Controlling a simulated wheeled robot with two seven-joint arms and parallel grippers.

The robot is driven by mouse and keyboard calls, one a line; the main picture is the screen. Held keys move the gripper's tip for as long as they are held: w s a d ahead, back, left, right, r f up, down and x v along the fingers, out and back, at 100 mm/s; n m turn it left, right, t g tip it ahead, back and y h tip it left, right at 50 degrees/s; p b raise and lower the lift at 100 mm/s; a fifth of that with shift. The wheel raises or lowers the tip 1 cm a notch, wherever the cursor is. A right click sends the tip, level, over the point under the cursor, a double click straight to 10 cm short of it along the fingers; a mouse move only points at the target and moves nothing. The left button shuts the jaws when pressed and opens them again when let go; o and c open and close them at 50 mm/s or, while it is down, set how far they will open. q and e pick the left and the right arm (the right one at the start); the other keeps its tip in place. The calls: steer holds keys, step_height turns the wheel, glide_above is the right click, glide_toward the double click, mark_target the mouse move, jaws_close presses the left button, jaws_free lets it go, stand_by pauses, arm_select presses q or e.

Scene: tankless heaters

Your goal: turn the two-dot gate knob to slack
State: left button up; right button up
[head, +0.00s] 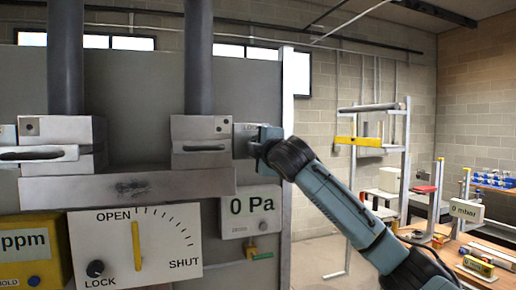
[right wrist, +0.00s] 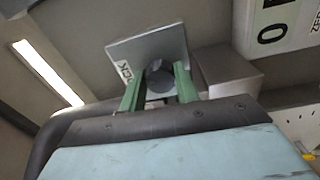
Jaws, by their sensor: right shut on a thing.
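In the right wrist view this plate (right wrist: 150,48) carries a dark round knob (right wrist: 160,79). My right gripper (head: 263,144) reaches the plate from the right. Its green fingers (right wrist: 160,88) are shut on the knob, one on each side. The knob is mostly hidden in the head view. No slack label is readable. My left gripper is out of view.
A second gate box (head: 62,140) stands on the left pipe. Below are an OPEN/SHUT dial panel (head: 135,246) with a LOCK knob, a 0 Pa display (head: 250,211) and a yellow ppm meter (head: 32,251). Shelving (head: 372,150) and a workbench stand at right.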

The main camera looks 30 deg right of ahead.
steer(key=shift+n, duration=0.6)
steer(key=o, duration=1)
steer(key=shift+c, duration=0.2)
steer(key=shift+s, duration=0.15)
steer(key=b+v, duration=0.4)
steer(key=v, duration=0.9)
steer(key=shift+b, duration=0.3)
steer(key=shift+s+r, duration=0.1)
steer(key=shift+r, duration=0.05)
